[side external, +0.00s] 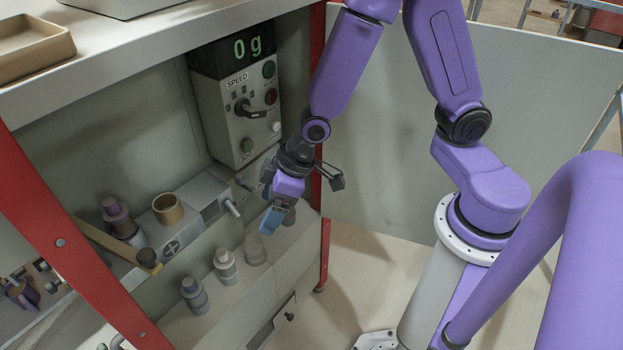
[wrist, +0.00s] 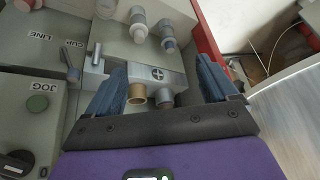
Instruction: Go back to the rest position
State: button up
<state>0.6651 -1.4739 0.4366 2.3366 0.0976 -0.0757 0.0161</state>
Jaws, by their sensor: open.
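My purple gripper (side external: 271,219) hangs in front of the machine's lower shelf, below and right of the control box, its blue fingers pointing down. In the wrist view my gripper (wrist: 163,78) has its two blue fingers wide apart, with nothing held between them. A tan cup (side external: 167,208) sits on the upper ledge to the left; a tan ring-shaped piece, apparently this cup (wrist: 137,94), shows beyond the fingers. No marker for the rest position is visible.
The control box (side external: 236,110) has a knob and buttons under a display reading 0g. Several bottles (side external: 225,266) stand on the lower shelf. A lever (side external: 115,243) juts out at left. A red post (side external: 323,230) stands just right of my gripper. Open floor (side external: 385,275) lies further right.

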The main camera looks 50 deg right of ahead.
jog(key=s+d+r+n+g+h, duration=0.1)
jog(key=s+d+r+n, duration=0.1)
jog(key=s+d+r, duration=0.4)
jog(key=s+d+r+n+g+h, duration=0.2)
jog(key=s+d+r, duration=0.4)
jog(key=s, duration=0.6)
jog(key=shift+s+n, duration=0.3)
jog(key=shift+s, duration=0.1)
